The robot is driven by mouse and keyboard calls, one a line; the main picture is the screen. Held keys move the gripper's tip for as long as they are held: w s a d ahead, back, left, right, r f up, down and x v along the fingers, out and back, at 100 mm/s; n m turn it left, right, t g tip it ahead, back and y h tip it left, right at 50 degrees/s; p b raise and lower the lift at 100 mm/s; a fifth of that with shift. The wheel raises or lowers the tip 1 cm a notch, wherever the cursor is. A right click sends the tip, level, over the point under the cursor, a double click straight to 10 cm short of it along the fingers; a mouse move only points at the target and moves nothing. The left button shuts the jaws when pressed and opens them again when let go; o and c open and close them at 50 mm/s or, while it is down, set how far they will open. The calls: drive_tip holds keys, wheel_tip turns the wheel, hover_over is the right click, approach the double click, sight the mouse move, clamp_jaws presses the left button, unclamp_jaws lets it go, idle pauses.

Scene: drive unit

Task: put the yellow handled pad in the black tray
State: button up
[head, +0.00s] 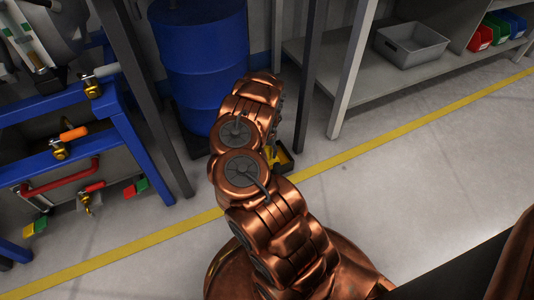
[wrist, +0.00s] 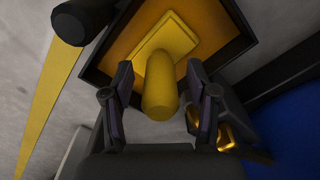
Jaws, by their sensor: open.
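The yellow handled pad (wrist: 178,42) shows in the wrist view, a flat square with a thick round handle pointing toward the camera. It is in the black tray (wrist: 238,53), within its dark rim over an orange-yellow inside. Whether the pad rests flat on the tray floor is hard to tell. My gripper (wrist: 160,78) is open, with one finger on each side of the handle and gaps visible on both sides. In the head view the black tray (head: 285,167) is on the floor, partly hidden by my arm. A bit of yellow (head: 271,154) shows there; my gripper is hidden.
A blue drum (head: 203,60) stands close behind my arm. Dark posts stand on both sides of the drum. A blue-framed rig (head: 70,120) with valves is at left. A shelf at right holds a grey bin (head: 411,45). Floor right of the tray is clear.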

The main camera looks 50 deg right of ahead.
wheel_tip(320, 180, up, 10)
drive_tip(key=p, duration=0.4)
drive_tip(key=w+a+r+n+y, duration=0.2)
drive_tip(key=w+a+r, duration=0.4)
drive_tip(key=a, duration=0.5)
drive_tip(key=s+a+r+n+y, duration=0.15)
drive_tip(key=a+r+n, duration=0.45)
drive_tip(key=a+r, duration=1.4)
drive_tip(key=s+a+r+n+g+h, duration=0.1)
drive_tip(key=s+a+r+n, duration=0.2)
drive_tip(key=s, duration=0.4)
drive_tip(key=s+a+r+g, duration=0.1)
drive_tip(key=s+a+r, duration=0.25)
drive_tip(key=s, duration=0.45)
drive_tip(key=s+a+r+n+g+h, duration=0.1)
drive_tip(key=s+a+r+n, duration=0.1)
drive_tip(key=s+r, duration=0.35)
drive_tip(key=s+d+h, duration=0.1)
drive_tip(key=s+d, duration=0.1)
drive_tip(key=s, duration=1.3)
drive_tip(key=shift+s+f+g, duration=0.15)
drive_tip(key=shift+f+g, duration=0.15)
